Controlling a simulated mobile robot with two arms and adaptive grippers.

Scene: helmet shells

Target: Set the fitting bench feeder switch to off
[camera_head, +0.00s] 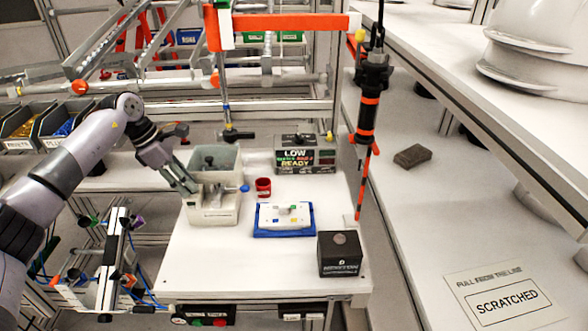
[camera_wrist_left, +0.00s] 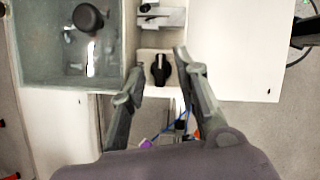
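The feeder (camera_head: 214,212) is a pale box with an open-topped bin, at the left of the white bench. In the left wrist view its clear-walled bin (camera_wrist_left: 60,85) is at upper left. A black rotary knob (camera_wrist_left: 160,70) with a light pointer line sits on a pale plate beside the bin. The line points roughly up in that view. My left gripper (camera_head: 191,188) is at the feeder's left side; in the wrist view its open fingers (camera_wrist_left: 159,62) stand either side of the knob, with gaps. I cannot read any switch labels. My right gripper is not in view.
A red cup (camera_head: 263,188), a blue tray (camera_head: 258,232) with a white piece, a black box (camera_head: 339,256) and a LOW/READY sign box (camera_head: 305,158) stand on the bench (camera_head: 200,275). An orange-banded tool (camera_head: 366,115) hangs at right. The bench's front left is clear.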

